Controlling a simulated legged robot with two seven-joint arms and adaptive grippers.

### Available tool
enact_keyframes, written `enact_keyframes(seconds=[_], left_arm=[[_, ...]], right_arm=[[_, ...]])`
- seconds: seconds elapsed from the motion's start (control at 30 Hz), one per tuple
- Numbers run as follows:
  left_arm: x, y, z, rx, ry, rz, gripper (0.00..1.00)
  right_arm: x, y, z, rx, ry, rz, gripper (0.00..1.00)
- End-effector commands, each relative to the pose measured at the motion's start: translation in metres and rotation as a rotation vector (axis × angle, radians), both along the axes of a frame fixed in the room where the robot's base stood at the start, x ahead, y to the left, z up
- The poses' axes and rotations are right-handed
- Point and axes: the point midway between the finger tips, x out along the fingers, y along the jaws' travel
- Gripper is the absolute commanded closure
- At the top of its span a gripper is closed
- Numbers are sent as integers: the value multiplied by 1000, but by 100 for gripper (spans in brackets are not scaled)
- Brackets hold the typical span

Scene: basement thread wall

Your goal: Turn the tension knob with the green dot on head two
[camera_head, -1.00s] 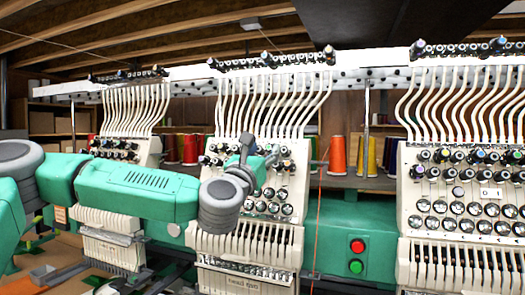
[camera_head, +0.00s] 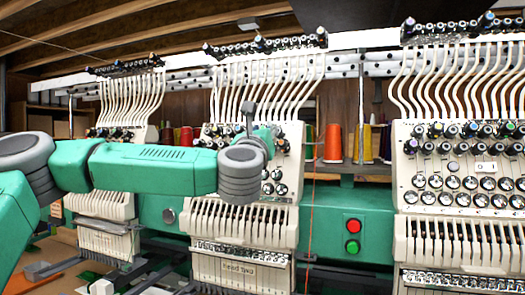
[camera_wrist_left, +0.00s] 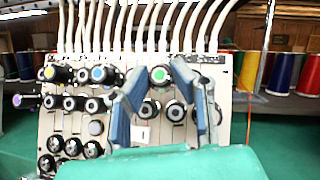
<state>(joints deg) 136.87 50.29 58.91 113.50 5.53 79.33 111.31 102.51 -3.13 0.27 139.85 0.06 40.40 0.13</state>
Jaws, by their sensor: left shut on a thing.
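The tension knob with the green dot (camera_wrist_left: 160,74) shows in the left wrist view, on the pale front panel (camera_wrist_left: 232,133) of an embroidery head. My left gripper (camera_wrist_left: 163,92) has its two blue-grey fingers on either side of this knob and is shut on it. In the head view my left gripper (camera_head: 250,118) reaches up against the upper knob rows of the middle head (camera_head: 272,216), whose front label seems to read head two. My arm and wrist hide part of its knobs, and the green dot cannot be made out there. My right gripper is not in view.
White thread tubes (camera_head: 262,88) rise above the panel. Another head (camera_head: 455,170) stands at right. Red (camera_head: 353,226) and green buttons sit between them. Coloured thread spools (camera_head: 333,142) stand behind.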

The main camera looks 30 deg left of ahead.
Motion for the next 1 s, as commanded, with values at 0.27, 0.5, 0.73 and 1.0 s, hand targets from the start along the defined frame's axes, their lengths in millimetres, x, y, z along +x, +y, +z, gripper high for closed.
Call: enact_keyframes(seconds=[0.27, 0.5, 0.73, 1.0], left_arm=[[2, -3, -11, -241, -53, 95, 100], [2, -3, -9, -451, -102, 180, 100], [3, -5, -6, -650, -148, 260, 100], [4, -5, -2, -881, -202, 355, 100]], right_arm=[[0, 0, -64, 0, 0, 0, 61], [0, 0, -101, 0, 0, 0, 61], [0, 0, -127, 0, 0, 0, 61], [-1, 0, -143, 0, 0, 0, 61]])
